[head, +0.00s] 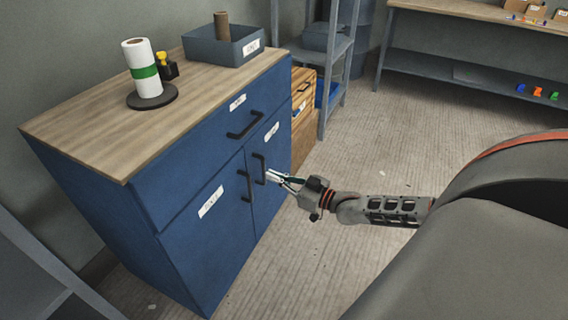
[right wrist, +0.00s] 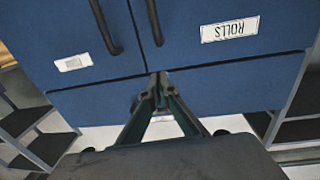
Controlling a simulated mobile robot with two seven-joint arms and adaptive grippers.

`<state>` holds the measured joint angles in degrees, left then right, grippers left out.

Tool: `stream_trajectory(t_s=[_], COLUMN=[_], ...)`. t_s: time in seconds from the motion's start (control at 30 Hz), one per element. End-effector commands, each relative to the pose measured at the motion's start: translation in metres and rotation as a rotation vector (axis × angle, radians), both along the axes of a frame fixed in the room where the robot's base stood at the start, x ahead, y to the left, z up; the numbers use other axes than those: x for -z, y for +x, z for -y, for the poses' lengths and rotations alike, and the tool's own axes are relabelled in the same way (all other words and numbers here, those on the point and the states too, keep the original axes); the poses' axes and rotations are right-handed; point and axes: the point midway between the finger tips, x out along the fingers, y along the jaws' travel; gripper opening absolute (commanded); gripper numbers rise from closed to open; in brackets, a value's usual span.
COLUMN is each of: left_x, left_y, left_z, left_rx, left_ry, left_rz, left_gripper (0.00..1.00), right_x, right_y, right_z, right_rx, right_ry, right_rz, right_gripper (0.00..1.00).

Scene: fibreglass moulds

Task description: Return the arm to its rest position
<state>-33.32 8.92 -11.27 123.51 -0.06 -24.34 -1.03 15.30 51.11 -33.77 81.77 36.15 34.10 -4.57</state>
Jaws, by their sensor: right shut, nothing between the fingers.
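My right arm reaches in from the right in the head view. Its gripper (head: 272,177) is shut and empty, close to the right door's handle of the blue cabinet (head: 178,252). In the right wrist view the gripper's fingertips (right wrist: 158,78) come together in front of the blue cabinet front (right wrist: 215,90), just below two black door handles (right wrist: 155,22). I cannot tell whether the fingers touch the cabinet. Both doors and the drawer look closed. My left gripper is not in view.
On the cabinet's wooden top stand a roll on a dark stand (head: 146,75) and a grey bin (head: 222,47) holding a brown tube. A metal shelf rack (head: 333,75) and wooden crates (head: 302,100) stand beyond the cabinet. A workbench (head: 455,15) is at the back right.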

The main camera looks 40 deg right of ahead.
Motion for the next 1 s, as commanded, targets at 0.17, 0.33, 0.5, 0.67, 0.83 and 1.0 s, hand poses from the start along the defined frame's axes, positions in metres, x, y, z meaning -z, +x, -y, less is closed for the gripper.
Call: stream_trajectory(t_s=[0.17,0.33,0.5,0.67,0.83,1.0], left_x=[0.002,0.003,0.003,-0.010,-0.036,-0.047], left_y=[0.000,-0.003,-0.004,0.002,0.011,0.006], left_z=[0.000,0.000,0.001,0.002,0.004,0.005], left_rx=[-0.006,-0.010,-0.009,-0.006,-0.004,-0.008], left_ry=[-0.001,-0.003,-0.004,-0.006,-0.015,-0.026], left_rz=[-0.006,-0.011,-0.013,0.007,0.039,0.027], left_gripper=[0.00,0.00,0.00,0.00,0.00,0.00], right_x=[-0.001,0.000,0.001,0.009,0.028,0.039], right_y=[-0.017,-0.023,-0.023,-0.038,-0.088,-0.159], right_z=[0.007,0.009,0.008,-0.024,-0.111,-0.194], right_rx=[0.000,0.000,-0.001,-0.029,-0.091,-0.114], right_ry=[0.000,0.001,0.002,0.002,-0.017,-0.077], right_rz=[0.001,0.001,-0.001,-0.030,-0.118,-0.236], right_gripper=[0.00,0.00,0.00,0.00,0.00,0.00])
